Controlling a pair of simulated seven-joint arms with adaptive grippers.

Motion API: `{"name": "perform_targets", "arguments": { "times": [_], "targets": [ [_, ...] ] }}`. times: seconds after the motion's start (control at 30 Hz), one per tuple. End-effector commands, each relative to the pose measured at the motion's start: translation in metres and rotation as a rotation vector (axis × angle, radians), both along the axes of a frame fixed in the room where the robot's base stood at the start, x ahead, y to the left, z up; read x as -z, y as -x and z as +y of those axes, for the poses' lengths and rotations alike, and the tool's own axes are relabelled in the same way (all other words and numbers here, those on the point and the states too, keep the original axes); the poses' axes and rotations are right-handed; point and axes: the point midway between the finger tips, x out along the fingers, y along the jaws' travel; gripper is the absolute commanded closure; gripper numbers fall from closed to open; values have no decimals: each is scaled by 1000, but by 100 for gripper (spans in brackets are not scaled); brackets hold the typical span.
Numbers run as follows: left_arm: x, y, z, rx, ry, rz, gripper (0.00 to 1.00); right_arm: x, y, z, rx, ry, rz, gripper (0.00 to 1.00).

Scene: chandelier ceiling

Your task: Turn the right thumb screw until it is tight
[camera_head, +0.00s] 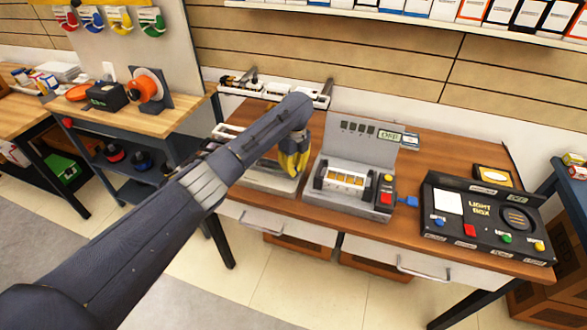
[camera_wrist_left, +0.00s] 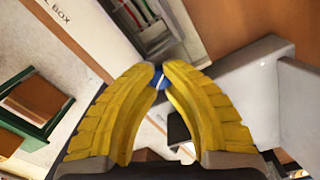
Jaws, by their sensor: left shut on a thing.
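A grey device (camera_head: 350,178) with a roller-like middle and an upright back panel stands on the wooden workbench. A blue knob (camera_head: 408,201) sticks out at its right side, apart from any gripper. My left gripper (camera_head: 295,160), with yellow fingers, is at the device's left side. In the left wrist view its fingertips (camera_wrist_left: 160,75) are closed on a small blue piece (camera_wrist_left: 158,81) that looks like a thumb screw. The fingers hide most of this piece, and its turning state cannot be told. My right gripper is not in view.
A black light box (camera_head: 480,218) with coloured buttons stands at the right of the bench. A rack with tools (camera_head: 270,88) is at the back. A second bench (camera_head: 120,120) with an orange reel stands to the left. Drawers with handles line the bench front.

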Motion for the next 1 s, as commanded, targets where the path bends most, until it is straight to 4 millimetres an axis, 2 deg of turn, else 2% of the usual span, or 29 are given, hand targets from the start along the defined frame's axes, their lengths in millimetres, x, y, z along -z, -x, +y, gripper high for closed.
{"name": "perform_targets", "arguments": {
  "times": [0.3,0.8,0.83,1.0],
  "targets": [
    [-1,-1,1,94,-2,-4,100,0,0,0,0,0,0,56],
    [-1,-1,1,110,-2,-3,100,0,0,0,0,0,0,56],
    [-1,-1,1,110,-2,-3,89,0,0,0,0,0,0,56],
    [-1,-1,1,109,-1,-3,70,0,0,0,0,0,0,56]
  ]
}}
